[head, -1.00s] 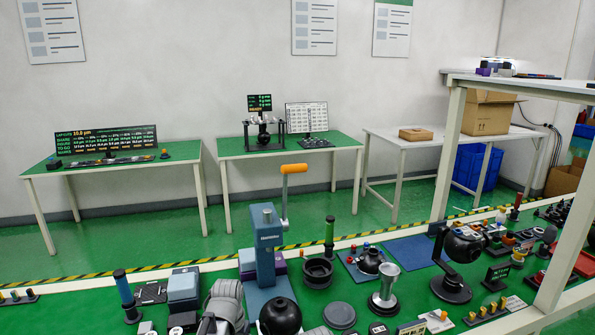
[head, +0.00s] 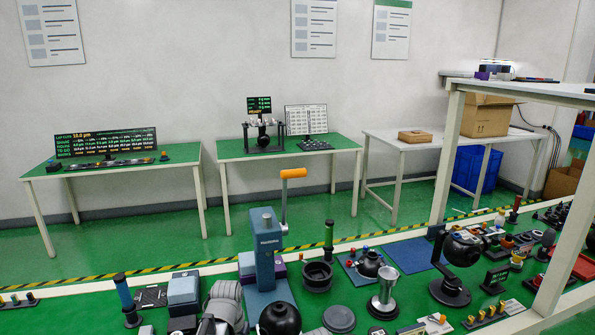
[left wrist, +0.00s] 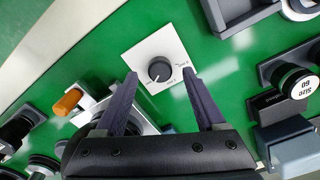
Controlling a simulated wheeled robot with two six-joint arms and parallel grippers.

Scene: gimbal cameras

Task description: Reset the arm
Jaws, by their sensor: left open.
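My left gripper (left wrist: 160,76) shows in the left wrist view with its two dark fingers spread apart and nothing between them. Beyond the fingertips, a black knob (left wrist: 160,70) on a white square plate (left wrist: 170,50) sits on the green bench top (left wrist: 225,65). I cannot tell the gap between the fingertips and the plate. Neither gripper can be made out in the head view. My right gripper is in no view.
In the head view, a blue-grey press (head: 268,245) with an orange handle (head: 293,173) stands up from the crowded bench. A round black device (head: 462,250) stands right of it. In the wrist view, an orange-capped part (left wrist: 68,102) lies left of the fingers.

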